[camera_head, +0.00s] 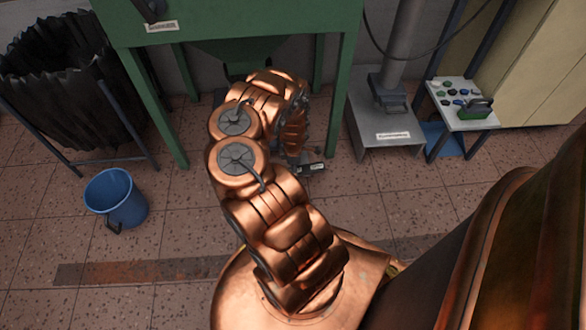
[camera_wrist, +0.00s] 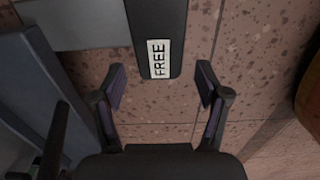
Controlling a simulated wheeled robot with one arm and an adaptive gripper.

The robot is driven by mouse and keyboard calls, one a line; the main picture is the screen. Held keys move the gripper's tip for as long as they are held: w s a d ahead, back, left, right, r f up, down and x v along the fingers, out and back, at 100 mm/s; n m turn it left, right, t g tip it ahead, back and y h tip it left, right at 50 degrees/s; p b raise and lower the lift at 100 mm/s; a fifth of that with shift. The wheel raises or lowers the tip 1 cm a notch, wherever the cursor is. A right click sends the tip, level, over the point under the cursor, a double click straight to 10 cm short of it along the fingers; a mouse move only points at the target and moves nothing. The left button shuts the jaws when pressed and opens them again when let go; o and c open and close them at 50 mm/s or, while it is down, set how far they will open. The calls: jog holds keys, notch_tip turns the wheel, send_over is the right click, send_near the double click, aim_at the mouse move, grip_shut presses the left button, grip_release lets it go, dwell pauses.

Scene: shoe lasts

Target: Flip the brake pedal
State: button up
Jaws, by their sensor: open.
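The brake pedal (camera_wrist: 172,22) is a dark bar in the wrist view, coming down from the top edge. A white label reading FREE sits near its end. My gripper (camera_wrist: 161,84) is open and empty, with one finger to each side of the pedal's end. The pedal's end lies just beyond or level with the fingertips; I cannot tell how far below. In the head view a small dark piece with a light label (camera_head: 313,167), likely the pedal's end, shows just right of my arm. My arm hides most of the gripper there.
A green machine frame (camera_head: 345,85) stands behind my arm. A grey pedestal base (camera_head: 372,134) is to its right, beside a small stand (camera_head: 462,105) with coloured items. A blue bin (camera_head: 117,198) is at left, near a dark sack rack (camera_head: 60,80). Tiled floor is open between.

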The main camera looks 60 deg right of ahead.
grip_shut()
dwell(0.5)
